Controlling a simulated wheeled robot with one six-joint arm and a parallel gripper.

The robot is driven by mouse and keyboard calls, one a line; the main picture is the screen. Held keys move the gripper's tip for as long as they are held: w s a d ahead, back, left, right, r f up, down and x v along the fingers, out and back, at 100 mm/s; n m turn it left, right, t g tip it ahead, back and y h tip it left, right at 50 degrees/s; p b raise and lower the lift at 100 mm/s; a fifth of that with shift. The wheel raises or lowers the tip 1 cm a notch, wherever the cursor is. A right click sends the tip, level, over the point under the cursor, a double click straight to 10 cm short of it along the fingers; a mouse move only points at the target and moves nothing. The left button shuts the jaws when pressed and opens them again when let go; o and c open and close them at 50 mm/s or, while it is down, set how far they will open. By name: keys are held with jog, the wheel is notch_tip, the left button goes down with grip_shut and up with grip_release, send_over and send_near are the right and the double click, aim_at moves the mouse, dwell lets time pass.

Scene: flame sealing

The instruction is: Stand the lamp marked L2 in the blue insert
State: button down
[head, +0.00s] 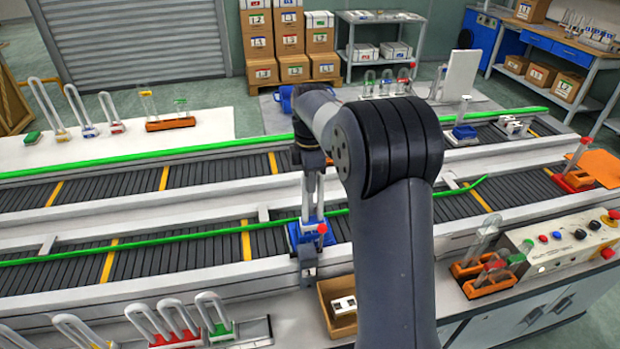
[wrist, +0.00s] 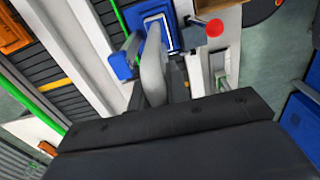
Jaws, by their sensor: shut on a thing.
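My gripper (head: 312,172) points down over the near conveyor, shut on a pale tube lamp. The lamp (head: 313,200) is roughly upright, its lower end at the blue insert (head: 296,236). In the wrist view the lamp (wrist: 153,68) runs from between my fingers (wrist: 160,92) toward the blue insert (wrist: 172,38). I cannot tell whether its foot is seated in the insert or just above it. No L2 mark is readable on it.
A red ball (head: 322,229) on a stem stands close beside the insert. A cardboard box (head: 331,312) with a white part is in front. Several tube lamps with coloured bases stand at front left (head: 215,318) and back left.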

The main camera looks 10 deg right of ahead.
dwell(0.3)
jog(key=c, duration=1.3)
grip_release()
notch_tip(320, 180, up, 11)
jog(key=shift+f+b, duration=0.1)
jog(key=shift+b, duration=0.25)
notch_tip(320, 180, up, 9)
jog(key=p, duration=0.5)
jog(key=shift+p, duration=0.4)
